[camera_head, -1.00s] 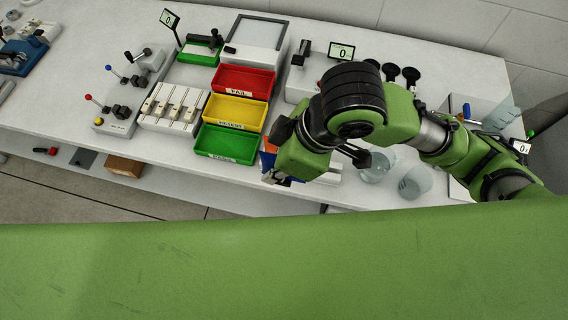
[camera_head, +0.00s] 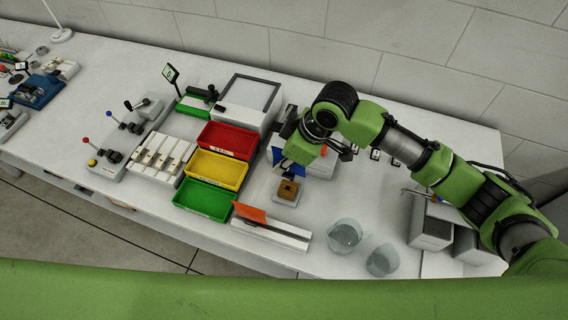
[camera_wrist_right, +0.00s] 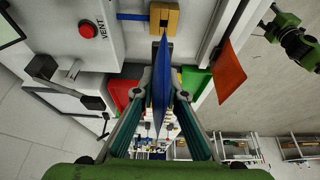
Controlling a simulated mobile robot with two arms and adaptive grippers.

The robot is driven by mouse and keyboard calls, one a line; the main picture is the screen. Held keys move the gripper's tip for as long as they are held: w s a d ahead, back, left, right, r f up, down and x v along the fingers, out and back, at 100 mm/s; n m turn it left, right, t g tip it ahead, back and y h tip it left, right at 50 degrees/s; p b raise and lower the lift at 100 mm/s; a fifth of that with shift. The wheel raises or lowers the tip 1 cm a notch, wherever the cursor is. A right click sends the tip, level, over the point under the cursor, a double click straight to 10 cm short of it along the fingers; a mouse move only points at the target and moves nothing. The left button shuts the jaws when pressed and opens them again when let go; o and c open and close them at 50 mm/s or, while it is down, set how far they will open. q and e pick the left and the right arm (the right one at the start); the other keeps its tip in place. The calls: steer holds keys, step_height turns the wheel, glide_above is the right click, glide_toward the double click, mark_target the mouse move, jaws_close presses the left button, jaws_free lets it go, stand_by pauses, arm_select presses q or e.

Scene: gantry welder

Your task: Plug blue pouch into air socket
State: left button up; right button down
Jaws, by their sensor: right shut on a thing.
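My right gripper (camera_wrist_right: 159,93) is shut on the blue pouch (camera_wrist_right: 161,85), a thin blue sheet seen nearly edge-on between the fingers. The pouch also shows in the head view (camera_head: 290,170), below my right wrist. A wooden block with a dark slot (camera_wrist_right: 164,19) lies just beyond the pouch's pointed far end; it also shows in the head view (camera_head: 288,189) on a pale base. I take it to be the air socket. Contact between pouch and block is unclear. A green arm with dark parts (camera_wrist_right: 292,34), probably my left, shows at the upper right; its jaws are unclear.
A white unit with a red VENT button (camera_wrist_right: 88,30) stands beside the block. Red (camera_head: 227,141), yellow (camera_head: 216,169) and green (camera_head: 203,199) trays lie left. An orange sheet (camera_head: 249,212) stands at a white bar (camera_head: 272,234). Glass beakers (camera_head: 345,236) stand at the right front.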

steer(key=shift+s+a+f+b, duration=0.1)
steer(key=shift+a+f+b, duration=0.1)
steer(key=shift+f+b, duration=0.45)
steer(key=shift+b, duration=0.1)
steer(key=shift+d+f+b, duration=0.2)
steer(key=shift+f+b, duration=0.25)
steer(key=shift+b, duration=0.1)
steer(key=shift+f+b, duration=0.4)
steer(key=shift+b, duration=0.2)
arm_select(q)
steer(key=shift+s+f, duration=0.1)
steer(key=shift+f, duration=2.1)
arm_select(e)
steer(key=shift+f, duration=0.85)
arm_select(q)
steer(key=shift+a, duration=0.15)
arm_select(e)
steer(key=shift+a, duration=0.1)
arm_select(q)
steer(key=shift+r+p, duration=0.4)
steer(key=shift+r, duration=0.1)
arm_select(e)
steer(key=shift+f, duration=1.15)
arm_select(q)
steer(key=shift+r+p, duration=0.45)
steer(key=shift+r, duration=0.05)
